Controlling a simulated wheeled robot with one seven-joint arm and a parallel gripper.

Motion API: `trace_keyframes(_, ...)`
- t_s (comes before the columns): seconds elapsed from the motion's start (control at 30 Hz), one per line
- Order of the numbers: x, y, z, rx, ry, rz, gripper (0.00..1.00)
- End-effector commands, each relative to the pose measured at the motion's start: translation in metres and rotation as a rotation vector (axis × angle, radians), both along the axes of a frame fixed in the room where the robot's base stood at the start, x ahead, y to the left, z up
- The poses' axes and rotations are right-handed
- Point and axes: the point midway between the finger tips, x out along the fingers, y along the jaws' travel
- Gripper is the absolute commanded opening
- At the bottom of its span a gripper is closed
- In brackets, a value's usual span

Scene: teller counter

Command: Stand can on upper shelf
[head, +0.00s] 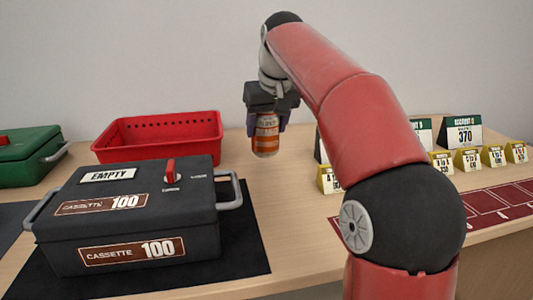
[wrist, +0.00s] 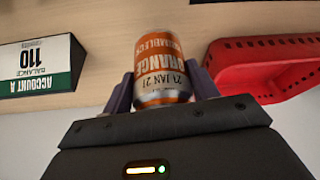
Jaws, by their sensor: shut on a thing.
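An orange and white can (head: 265,134) hangs upright in my gripper (head: 266,122), above the wooden counter near its back. In the wrist view the can (wrist: 160,68) shows large lettering including "ORANGE". The purple fingers of my gripper (wrist: 161,92) are shut on its two sides. I cannot tell exactly how far the can is above the counter. No upper shelf shows in either view.
A red perforated basket (head: 160,137) stands left of the can. A black cassette box (head: 130,215) marked "EMPTY" sits front left on a dark mat (head: 245,250). A green box (head: 28,155) is far left. Account signs (head: 460,132) and yellow markers (head: 467,159) stand at right.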

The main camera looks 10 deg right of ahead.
Motion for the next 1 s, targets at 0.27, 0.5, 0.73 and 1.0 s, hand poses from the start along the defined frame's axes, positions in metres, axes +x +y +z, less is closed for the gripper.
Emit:
trace_keyframes(0.27, 0.001, -0.002, -0.025, 0.0, -0.002, 0.0, 0.25)
trace_keyframes(0.5, 0.002, -0.004, -0.045, 0.0, -0.003, 0.0, 0.25)
trace_keyframes(0.73, 0.002, -0.004, -0.042, 0.0, -0.003, 0.0, 0.25)
trace_keyframes(1.0, 0.002, -0.003, -0.045, 0.0, 0.0, 0.0, 0.79)
